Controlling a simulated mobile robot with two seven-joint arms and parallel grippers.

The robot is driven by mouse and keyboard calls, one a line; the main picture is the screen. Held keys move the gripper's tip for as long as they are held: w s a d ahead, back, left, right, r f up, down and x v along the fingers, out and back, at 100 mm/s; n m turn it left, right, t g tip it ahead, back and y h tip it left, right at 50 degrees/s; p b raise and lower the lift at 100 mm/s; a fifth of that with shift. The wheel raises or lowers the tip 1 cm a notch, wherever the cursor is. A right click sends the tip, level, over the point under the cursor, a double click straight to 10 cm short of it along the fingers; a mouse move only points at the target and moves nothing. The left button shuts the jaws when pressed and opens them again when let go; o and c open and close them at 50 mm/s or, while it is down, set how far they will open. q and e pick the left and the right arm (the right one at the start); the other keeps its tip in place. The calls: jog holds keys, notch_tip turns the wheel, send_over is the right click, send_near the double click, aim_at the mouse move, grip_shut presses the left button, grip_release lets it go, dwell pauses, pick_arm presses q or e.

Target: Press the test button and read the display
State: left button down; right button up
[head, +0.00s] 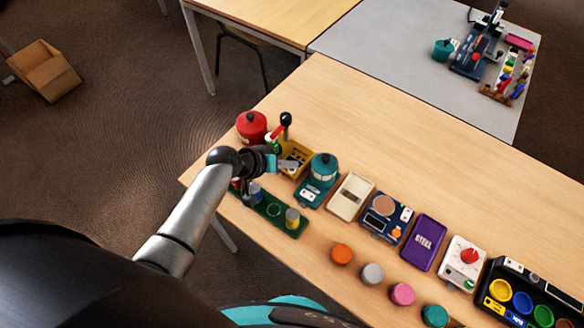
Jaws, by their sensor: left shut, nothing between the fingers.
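A dark blue device (396,228) lies on the wooden table, right of the middle of the head view. It has a round brownish disc on top, a small display window (374,222) and small pale and coloured spots at its right side. I cannot read the display or tell which spot is the test button. My left gripper (288,164) is shut and empty. It is well to the left of the device, over or beside a yellow tray (297,153); I cannot tell whether it touches it. My right gripper is not in view.
A teal device (319,178), a cream box (350,197), a purple "STEEL" case (424,243) and a white box with a red knob (462,265) stand in the row. Several coloured pucks lie in front. A green tray (266,210) is near the left edge.

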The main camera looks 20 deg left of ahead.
pick_arm(q)
jog(key=shift+f, duration=0.35)
jog(key=shift+f+b, duration=0.5)
jog(key=shift+b, duration=0.05)
dwell(0.4)
dwell(0.4)
jog(key=shift+r+p, duration=0.9)
jog(key=shift+p, duration=0.05)
jog(key=shift+r, duration=0.1)
notch_tip(320, 180, up, 5)
jog(key=p, duration=0.5)
dwell(0.3)
